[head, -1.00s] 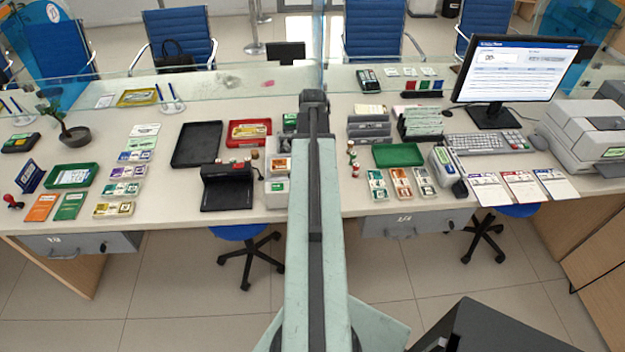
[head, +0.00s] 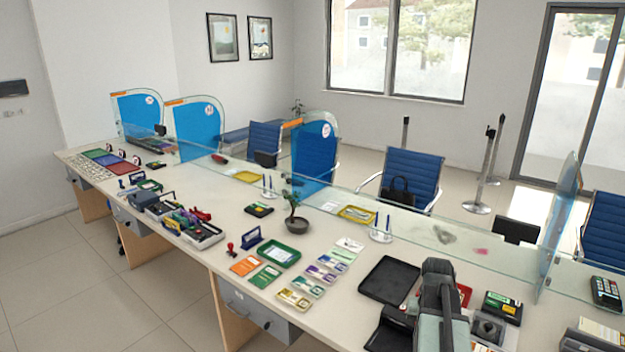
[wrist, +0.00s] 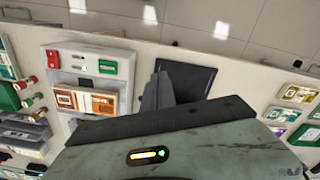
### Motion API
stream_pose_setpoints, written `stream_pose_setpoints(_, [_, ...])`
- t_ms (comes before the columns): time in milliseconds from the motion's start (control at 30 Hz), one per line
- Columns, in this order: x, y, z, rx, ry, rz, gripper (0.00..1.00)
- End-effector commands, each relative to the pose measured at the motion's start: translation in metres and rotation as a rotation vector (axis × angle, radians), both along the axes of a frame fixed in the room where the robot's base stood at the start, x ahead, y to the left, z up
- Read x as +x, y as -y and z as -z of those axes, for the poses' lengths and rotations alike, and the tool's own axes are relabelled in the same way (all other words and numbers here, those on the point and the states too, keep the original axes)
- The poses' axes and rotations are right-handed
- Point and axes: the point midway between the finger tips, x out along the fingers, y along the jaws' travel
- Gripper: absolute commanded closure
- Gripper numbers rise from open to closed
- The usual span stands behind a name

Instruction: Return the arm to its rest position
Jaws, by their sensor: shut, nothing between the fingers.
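My gripper (wrist: 160,82) shows in the wrist view as dark fingers, shut with nothing between them, above the counter. A black object (wrist: 190,82) lies beyond the fingertips. In the head view my arm rises from the bottom edge at right, over the counter (head: 335,302). Its dark end partly covers a red tray and a black device; the fingertips cannot be made out there.
A black tray (head: 390,280) lies left of my arm. A potted plant (head: 294,212), a green tray (head: 279,250) and several card stacks stand further left. Glass screens (head: 555,228) line the counter's far side. A terminal (head: 606,292) stands at right.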

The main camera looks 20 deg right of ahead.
Motion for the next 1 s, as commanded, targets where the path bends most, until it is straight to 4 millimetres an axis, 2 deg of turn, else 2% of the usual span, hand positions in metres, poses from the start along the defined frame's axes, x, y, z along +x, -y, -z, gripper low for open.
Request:
stream_pose_setpoints(33, [0.021,-0.043,0.001,0.0,0.0,-0.081,1.0])
stream_pose_setpoints(67, [0.032,-0.067,0.001,0.0,0.0,-0.126,1.0])
stream_pose_setpoints(100, [0.044,-0.1,0.002,0.0,0.0,-0.186,1.0])
stream_pose_setpoints(167, [0.059,-0.151,0.002,0.0,0.0,-0.274,1.0])
stream_pose_setpoints(200, [0.065,-0.185,0.002,0.001,-0.001,-0.332,1.0])
stream_pose_setpoints(300, [0.071,-0.261,0.003,0.001,-0.001,-0.459,1.0])
stream_pose_setpoints(400, [0.066,-0.316,0.004,0.0,-0.001,-0.548,1.0])
stream_pose_setpoints(433, [0.064,-0.328,0.004,0.0,-0.001,-0.566,1.0])
stream_pose_setpoints(500, [0.057,-0.346,0.004,0.0,-0.001,-0.589,1.0])
stream_pose_setpoints(600, [0.049,-0.343,0.003,0.0,-0.001,-0.564,1.0])
stream_pose_setpoints(1000, [0.052,-0.342,0.003,0.001,0.0,-0.553,1.0])
